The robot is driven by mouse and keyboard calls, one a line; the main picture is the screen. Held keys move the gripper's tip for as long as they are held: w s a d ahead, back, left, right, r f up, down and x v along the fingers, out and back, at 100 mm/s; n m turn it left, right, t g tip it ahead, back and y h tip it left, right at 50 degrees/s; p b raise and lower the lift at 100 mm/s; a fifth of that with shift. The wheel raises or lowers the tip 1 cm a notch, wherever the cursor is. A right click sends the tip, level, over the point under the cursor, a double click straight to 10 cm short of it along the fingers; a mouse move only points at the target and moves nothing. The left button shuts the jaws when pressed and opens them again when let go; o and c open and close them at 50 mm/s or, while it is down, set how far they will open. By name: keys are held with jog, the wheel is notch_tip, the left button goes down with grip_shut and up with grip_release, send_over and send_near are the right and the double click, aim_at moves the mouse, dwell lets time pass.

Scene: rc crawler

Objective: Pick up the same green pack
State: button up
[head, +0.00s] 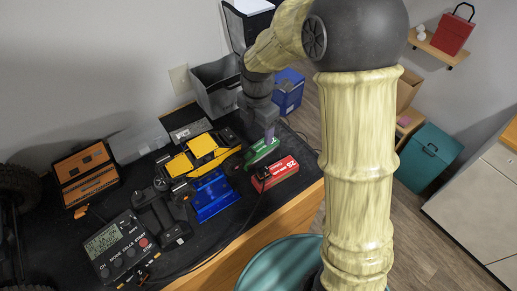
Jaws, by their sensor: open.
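The green pack (261,151) lies on the dark mat of the bench, right of the yellow crawler. My gripper (268,134) reaches down from above, with its fingertips at the upper right part of the green pack. The gripper and its wrist hide a little of the pack's far side. The jaws are open; I cannot tell from this one view whether the fingers are around the pack or just above it.
A red pack (275,173) lies close in front of the green one. The yellow crawler (203,152) and a blue tray (212,197) are to the left. A grey bin (216,88) and a blue box (288,92) stand behind. A charger (120,247) is at front left.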

aim_at(259, 148)
jog(key=shift+f, duration=1.6)
jog(key=shift+p, duration=0.3)
jog(key=shift+d+f+p, duration=0.15)
jog(key=shift+f+p, duration=1.05)
jog(key=shift+f, duration=1.4)
jog(key=c, duration=1.3)
